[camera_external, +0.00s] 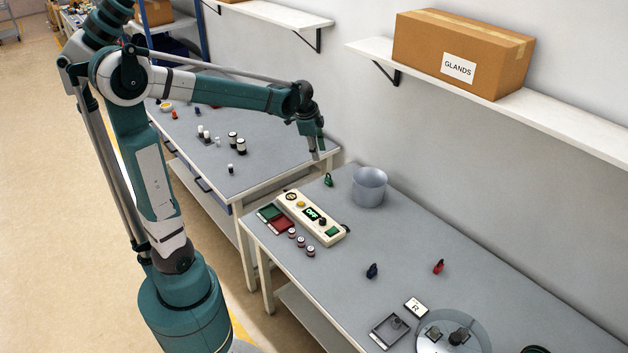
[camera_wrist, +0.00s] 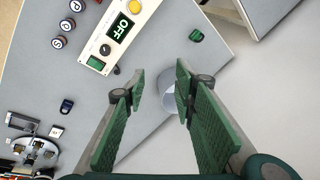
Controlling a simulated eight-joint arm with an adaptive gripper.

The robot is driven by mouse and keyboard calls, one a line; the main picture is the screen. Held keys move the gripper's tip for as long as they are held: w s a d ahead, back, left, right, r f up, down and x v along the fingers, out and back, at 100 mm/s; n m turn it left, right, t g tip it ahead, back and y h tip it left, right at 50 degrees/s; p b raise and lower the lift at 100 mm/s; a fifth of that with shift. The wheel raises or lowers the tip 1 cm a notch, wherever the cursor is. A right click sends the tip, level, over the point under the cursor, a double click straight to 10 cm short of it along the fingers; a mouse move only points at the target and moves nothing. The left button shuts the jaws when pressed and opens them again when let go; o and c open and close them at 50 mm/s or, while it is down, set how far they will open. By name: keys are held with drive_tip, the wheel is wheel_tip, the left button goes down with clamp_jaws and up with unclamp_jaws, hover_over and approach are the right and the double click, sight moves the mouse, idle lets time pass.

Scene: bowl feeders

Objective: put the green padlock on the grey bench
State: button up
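The green padlock (camera_external: 328,180) stands on a grey-topped bench (camera_external: 400,235), near its far left corner, left of a grey cylindrical bin. It also shows in the wrist view (camera_wrist: 196,36), beyond my fingertips and right of centre. A second grey-topped bench (camera_external: 265,140) stands behind, at the left. My gripper (camera_external: 317,156) hangs above the bench corner, higher than the padlock and apart from it. In the wrist view my gripper (camera_wrist: 160,86) has its two green fingers spread wide with nothing between them.
The bin (camera_external: 369,188) stands close to the padlock. A control box (camera_external: 310,216) with an OFF display lies left of it. A blue padlock (camera_external: 372,271) and a red padlock (camera_external: 438,267) stand farther right. A shelf holds a GLANDS carton (camera_external: 463,52). The bench middle is clear.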

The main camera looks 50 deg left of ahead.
drive_tip(key=s+d+n+t, duration=0.1)
drive_tip(key=s+d+n, duration=0.2)
drive_tip(key=s, duration=0.6)
drive_tip(key=s+d+n+t, duration=0.1)
drive_tip(key=s+d+n, duration=0.2)
drive_tip(key=s, duration=0.6)
drive_tip(key=s+d+n+t, duration=0.2)
drive_tip(key=s+d+n, duration=0.2)
drive_tip(key=s, duration=0.4)
drive_tip(key=shift+s, duration=0.4)
drive_tip(key=shift+f, duration=0.1)
